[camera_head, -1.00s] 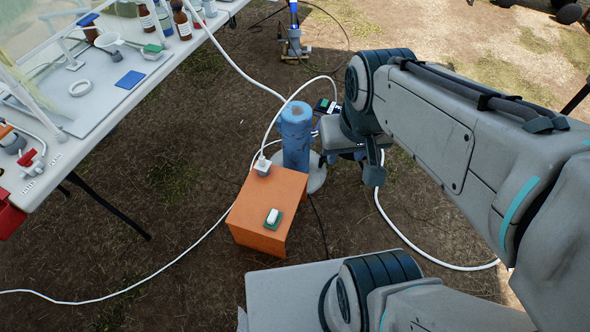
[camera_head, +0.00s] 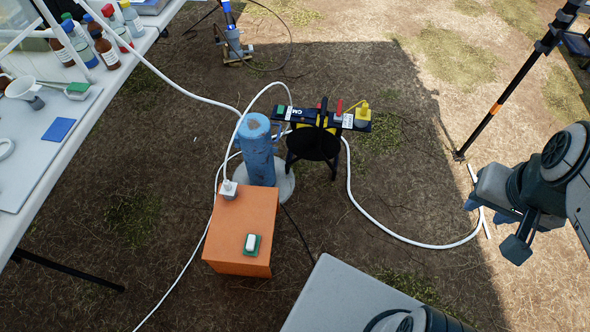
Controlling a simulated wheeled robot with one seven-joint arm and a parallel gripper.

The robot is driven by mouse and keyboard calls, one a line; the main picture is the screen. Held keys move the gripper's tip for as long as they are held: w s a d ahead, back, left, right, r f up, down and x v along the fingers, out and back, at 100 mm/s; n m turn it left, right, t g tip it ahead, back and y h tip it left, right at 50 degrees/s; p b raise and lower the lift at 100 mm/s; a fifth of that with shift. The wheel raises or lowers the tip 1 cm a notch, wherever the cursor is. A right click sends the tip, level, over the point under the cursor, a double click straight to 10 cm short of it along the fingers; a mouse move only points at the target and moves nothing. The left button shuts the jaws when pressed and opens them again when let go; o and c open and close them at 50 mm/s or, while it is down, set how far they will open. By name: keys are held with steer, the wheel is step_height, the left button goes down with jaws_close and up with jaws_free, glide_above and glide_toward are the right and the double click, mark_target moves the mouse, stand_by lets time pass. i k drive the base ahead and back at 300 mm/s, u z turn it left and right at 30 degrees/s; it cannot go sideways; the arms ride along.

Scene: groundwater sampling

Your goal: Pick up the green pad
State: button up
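A green pad (camera_head: 258,246) lies on top of the orange box (camera_head: 228,267), with a white block (camera_head: 251,242) resting on it. Other green pieces show: one on the table at the left (camera_head: 78,88), beside a white part, and a small green square (camera_head: 281,109) on the black stand. I cannot tell for sure which one the task means. My gripper (camera_head: 494,226) is at the right, well away from all of them. Its two fingers are apart and nothing shows between them.
A blue post (camera_head: 257,152) on a round base stands behind the orange box. A black stand (camera_head: 314,145) is right of it. White cables cross the ground. A table (camera_head: 92,128) with bottles is at left; a dark pole (camera_head: 508,92) stands at right.

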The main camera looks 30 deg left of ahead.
mark_target(252, 242)
steer(key=z, duration=0.8)
steer(key=k, duration=0.5)
steer(key=u, duration=2.2)
steer(key=i, duration=0.5)
steer(key=z, duration=0.1)
